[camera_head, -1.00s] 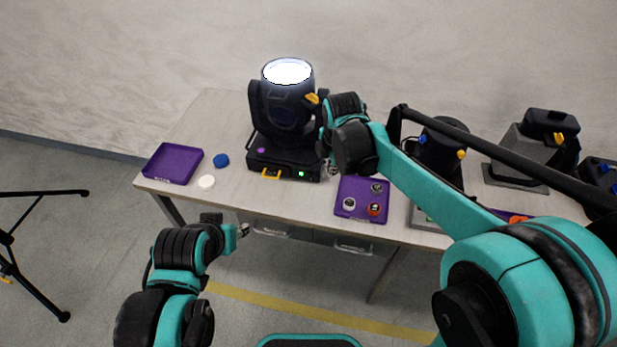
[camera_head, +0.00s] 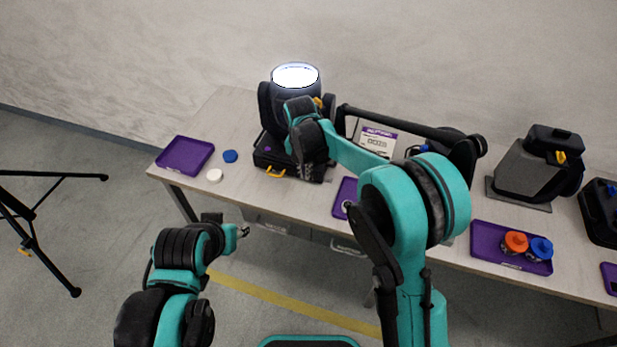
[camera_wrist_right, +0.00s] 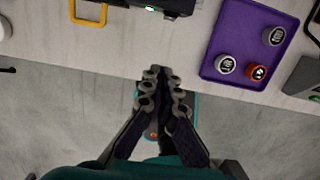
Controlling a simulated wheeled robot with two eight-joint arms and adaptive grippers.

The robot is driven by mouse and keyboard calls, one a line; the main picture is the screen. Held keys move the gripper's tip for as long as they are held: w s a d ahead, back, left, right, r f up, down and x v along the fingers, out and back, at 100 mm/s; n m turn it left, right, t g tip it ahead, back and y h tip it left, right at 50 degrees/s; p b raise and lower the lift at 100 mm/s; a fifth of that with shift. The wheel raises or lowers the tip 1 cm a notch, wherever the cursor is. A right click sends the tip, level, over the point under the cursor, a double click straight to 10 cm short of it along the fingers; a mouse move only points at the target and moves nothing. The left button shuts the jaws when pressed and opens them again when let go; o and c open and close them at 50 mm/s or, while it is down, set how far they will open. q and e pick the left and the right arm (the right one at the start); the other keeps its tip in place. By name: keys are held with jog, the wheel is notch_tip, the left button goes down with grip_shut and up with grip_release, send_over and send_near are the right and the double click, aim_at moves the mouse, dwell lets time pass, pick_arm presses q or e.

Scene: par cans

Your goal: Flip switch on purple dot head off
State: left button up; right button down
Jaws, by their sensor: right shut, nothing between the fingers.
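The purple dot head is a black moving-head light (camera_head: 296,84) at the back left of the table, its round lens glowing white. Its black base (camera_head: 270,160) has a yellow handle in front. In the right wrist view a lit green switch (camera_wrist_right: 152,8) shows on the base's front edge at the top. My right gripper (camera_wrist_right: 161,72) is shut and empty, apart from the base and below the switch in that view. In the head view my right wrist covers the base's right part and the switch. My left gripper (camera_head: 243,232) hangs before the table, too small to read.
An empty purple tray (camera_head: 185,155), a blue cap (camera_head: 230,156) and a white cap (camera_head: 214,175) lie left of the light. Another purple tray (camera_wrist_right: 236,62) holds several small caps close to my right gripper. More lights stand on the right.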

aim_at(313, 178)
jog(key=f+b, duration=0.1)
jog(key=f, duration=0.2)
jog(key=f+b, duration=0.1)
jog(key=f, duration=0.2)
jog(key=w+f+b, duration=0.1)
jog(key=f, duration=0.3)
jog(key=shift+d, duration=0.15)
jog(key=w, duration=0.1)
jog(key=w+d+b, duration=0.1)
jog(key=w, duration=0.1)
jog(key=shift+w+f, duration=0.1)
jog(key=shift+w+d, duration=0.1)
jog(key=shift+w, duration=0.15)
jog(key=shift+w+f+t+b, duration=0.2)
jog(key=shift+t+b, duration=0.1)
jog(key=shift+t, duration=0.1)
jog(key=shift+r, duration=0.15)
jog(key=shift+d, duration=0.1)
